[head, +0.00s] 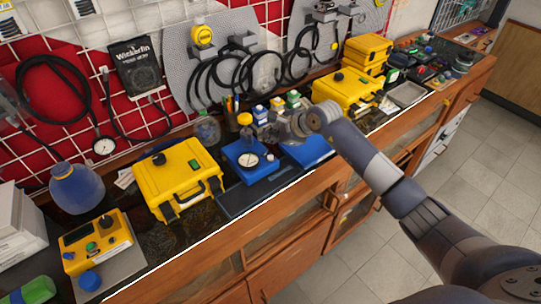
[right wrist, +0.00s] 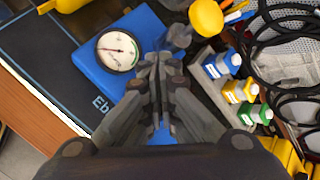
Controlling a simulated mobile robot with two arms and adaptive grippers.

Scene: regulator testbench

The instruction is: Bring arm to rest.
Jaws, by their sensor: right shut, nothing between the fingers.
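My right arm reaches in from the lower right in the head view. Its gripper (head: 262,131) is over the blue regulator test unit (head: 236,152) with a round white dial, close to the unit's yellow knob (head: 244,118). In the right wrist view the gripper (right wrist: 158,60) has its fingers together with nothing between them. There the dial gauge (right wrist: 117,51) is left of the fingertips and the yellow knob (right wrist: 206,18) is to the right. Whether the fingers touch the unit I cannot tell. My left gripper is not in view.
The bench holds a large yellow case (head: 178,178), a smaller yellow device (head: 96,242) and a blue-filled jar (head: 76,187) to the left. Small bottles (head: 277,104) stand behind the gripper. More yellow cases (head: 345,88) are to the right. Hoses hang on the wall panel. The floor (head: 490,180) in front is clear.

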